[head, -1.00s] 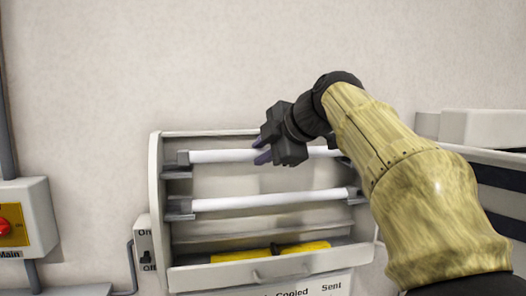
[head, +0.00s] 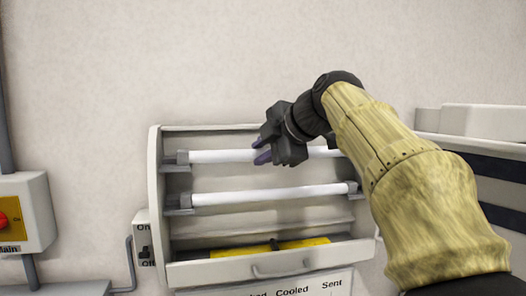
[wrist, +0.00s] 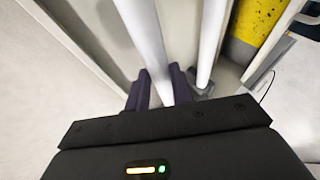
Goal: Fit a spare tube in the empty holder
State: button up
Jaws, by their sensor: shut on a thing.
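An open-fronted cabinet (head: 156,195) on the wall carries two white tubes. The lower tube (head: 260,195) lies level between a pair of grey holders, the left one (head: 180,204) showing clearly. My gripper (head: 262,150) is shut on the upper tube (head: 222,157), near its middle. This tube's left end is at the upper left holder (head: 175,167); I cannot tell whether it is fully seated. Its right end is mostly hidden by my arm. In the wrist view the held tube (wrist: 146,35) runs between my purple fingertips (wrist: 157,90), with the lower tube (wrist: 210,45) beside it.
A drawer or tray (head: 215,272) at the cabinet's bottom holds a yellow thing (head: 305,243). An On/Off switch (head: 146,252) is at the cabinet's left. A box with a red button (head: 22,215) is farther left. Shelving (head: 500,190) stands at right. The wall above is clear.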

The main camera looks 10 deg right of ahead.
jog(key=o, duration=0.9)
jog(key=shift+c, duration=0.2)
jog(key=shift+s, duration=0.1)
jog(key=b+v, duration=0.2)
jog(key=v, duration=1.5)
jog(key=shift+b, duration=0.4)
jog(key=shift+d+r, duration=0.1)
